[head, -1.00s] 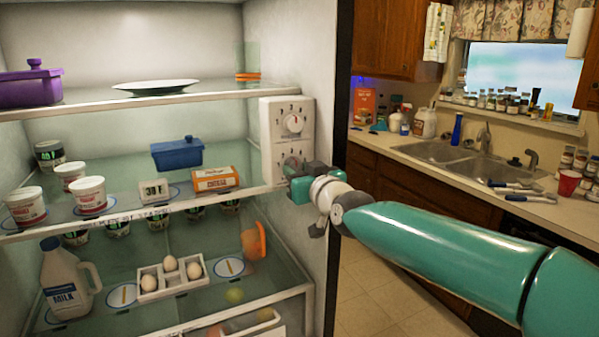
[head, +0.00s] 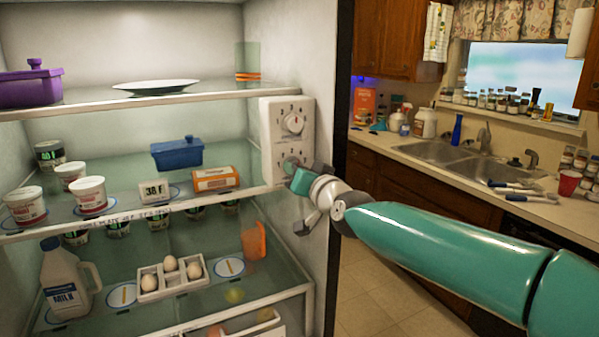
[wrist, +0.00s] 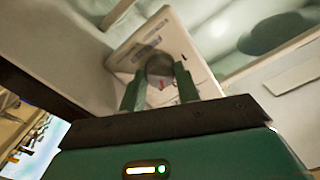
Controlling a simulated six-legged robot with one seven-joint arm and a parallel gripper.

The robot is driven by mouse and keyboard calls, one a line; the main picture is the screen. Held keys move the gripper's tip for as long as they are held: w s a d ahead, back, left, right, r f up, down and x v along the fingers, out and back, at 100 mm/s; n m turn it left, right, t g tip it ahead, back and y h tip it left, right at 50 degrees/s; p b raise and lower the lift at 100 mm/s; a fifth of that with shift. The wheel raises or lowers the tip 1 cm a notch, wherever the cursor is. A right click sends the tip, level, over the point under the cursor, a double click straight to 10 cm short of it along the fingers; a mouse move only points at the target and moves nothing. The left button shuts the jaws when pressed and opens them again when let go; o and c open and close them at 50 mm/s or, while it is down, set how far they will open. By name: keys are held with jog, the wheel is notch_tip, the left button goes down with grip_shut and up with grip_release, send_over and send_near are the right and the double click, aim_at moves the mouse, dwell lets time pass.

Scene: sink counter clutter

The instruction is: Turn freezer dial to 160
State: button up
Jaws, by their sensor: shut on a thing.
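A white control panel (head: 267,135) with two dials is fixed to the right inner wall of the open fridge. The upper dial (head: 293,124) has a red pointer mark and shows clearly. The lower dial (head: 289,161) is partly hidden by my gripper (head: 291,173). In the wrist view my gripper's two green fingers (wrist: 160,88) are shut on a round grey dial knob (wrist: 159,66) with a red mark. The panel also shows around it in the wrist view (wrist: 150,34). The exact dial setting cannot be read.
Fridge shelves at left hold a purple container (head: 30,88), a blue dish (head: 178,154), tubs, an orange box (head: 215,179), a milk jug (head: 66,279) and eggs. The black fridge edge (head: 340,110) stands right of the panel. Open floor (head: 380,295) lies between fridge and sink counter.

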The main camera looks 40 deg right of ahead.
jog(key=m, duration=0.4)
jog(key=shift+r+m, duration=0.1)
jog(key=shift+m, duration=0.3)
dwell(0.4)
jog(key=o, duration=1)
jog(key=shift+s, duration=0.1)
jog(key=v, duration=1.3)
jog(key=shift+s+a, duration=0.2)
jog(key=shift+s, duration=0.05)
